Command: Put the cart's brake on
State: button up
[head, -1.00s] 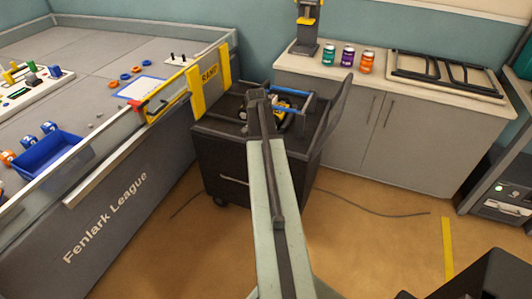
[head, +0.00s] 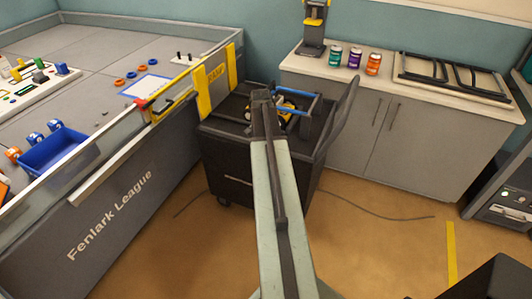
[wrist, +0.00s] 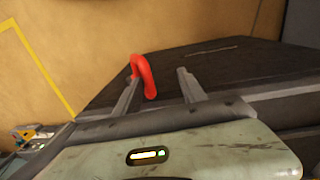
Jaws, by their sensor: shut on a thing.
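The dark cart (head: 228,163) stands at the end of the arena table, with a raised dark side panel on its right. My arm reaches over it in the head view and hides part of its top and front. In the wrist view, my gripper (wrist: 160,76) is over the cart's dark surface (wrist: 235,70). Its jaws are shut on a red looped handle (wrist: 146,75), which stands against the left finger. In the head view my gripper's fingers cannot be made out.
A yellow-and-black item (head: 256,113) and a blue bar (head: 291,93) are on the cart's top. The arena table (head: 110,215) is at left, grey cabinets (head: 365,135) behind at right. A cable (head: 378,211) lies on the floor. The floor to the right is mostly free.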

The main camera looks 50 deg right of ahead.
notch_tip(320, 180, up, 7)
jog(key=p, duration=0.6)
jog(key=shift+w+r+p, duration=0.15)
jog(key=shift+w+p, duration=0.15)
jog(key=shift+p, duration=0.05)
jog(key=shift+a, duration=0.1)
jog(key=w+a+n, duration=0.3)
jog(key=w+a, duration=0.3)
jog(key=a, duration=0.7)
jog(key=w+a+n, duration=0.2)
jog(key=w+a, duration=0.3)
jog(key=a, duration=0.7)
jog(key=s+a+n, duration=0.2)
jog(key=a+n, duration=0.2)
jog(key=a, duration=0.6)
jog(key=s+a+n, duration=0.3)
jog(key=a+n, duration=0.1)
jog(key=a, duration=0.6)
notch_tip(320, 180, up, 13)
jog(key=n+p, duration=0.1)
jog(key=p, duration=1.1)
jog(key=shift+w+t+p, duration=0.3)
jog(key=shift+t+p, duration=0.05)
jog(key=shift+t, duration=0.05)
